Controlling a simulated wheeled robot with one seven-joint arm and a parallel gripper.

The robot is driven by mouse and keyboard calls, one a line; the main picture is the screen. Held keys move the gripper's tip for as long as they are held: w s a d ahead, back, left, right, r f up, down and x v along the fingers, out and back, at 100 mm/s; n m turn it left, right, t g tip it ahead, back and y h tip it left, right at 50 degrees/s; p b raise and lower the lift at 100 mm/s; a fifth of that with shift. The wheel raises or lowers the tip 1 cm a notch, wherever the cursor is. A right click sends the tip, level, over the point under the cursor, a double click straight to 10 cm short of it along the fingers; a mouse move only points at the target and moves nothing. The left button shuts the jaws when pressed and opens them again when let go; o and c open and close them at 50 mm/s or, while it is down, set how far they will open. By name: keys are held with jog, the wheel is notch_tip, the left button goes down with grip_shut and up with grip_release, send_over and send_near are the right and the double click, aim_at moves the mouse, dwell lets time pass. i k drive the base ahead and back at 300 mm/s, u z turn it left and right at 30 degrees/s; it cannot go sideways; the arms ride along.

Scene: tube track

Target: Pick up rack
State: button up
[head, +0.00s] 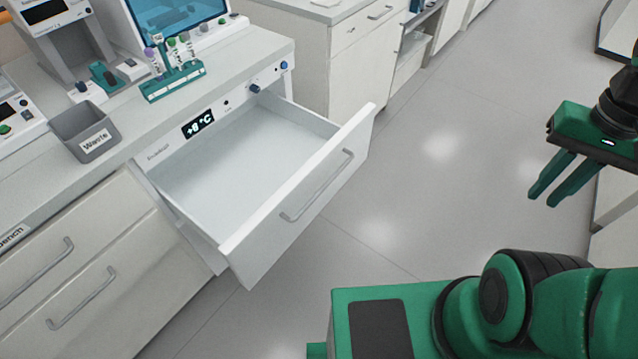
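The teal rack (172,82) stands on the bench top at the upper left, close to the bench's front edge and above the open drawer. It holds several tubes (171,50) with green, purple and pale caps, standing upright. My gripper (542,198) hangs at the right side of the view over the floor, far from the rack. Its two green fingers point down and to the left with a narrow gap between them, and nothing shows between them.
A white drawer (300,190) is pulled out below the rack and looks empty; its display reads +8 °C. A grey "Waste" bin (86,133) stands left of the rack. A blue-screened device (178,15) is behind it. The floor (430,170) right of the drawer is clear.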

aim_at(153, 90)
jog(key=z, duration=0.05)
jog(key=k, duration=0.5)
jog(key=z, duration=0.75)
jog(key=i, duration=1.45)
jog(key=u, duration=2.45)
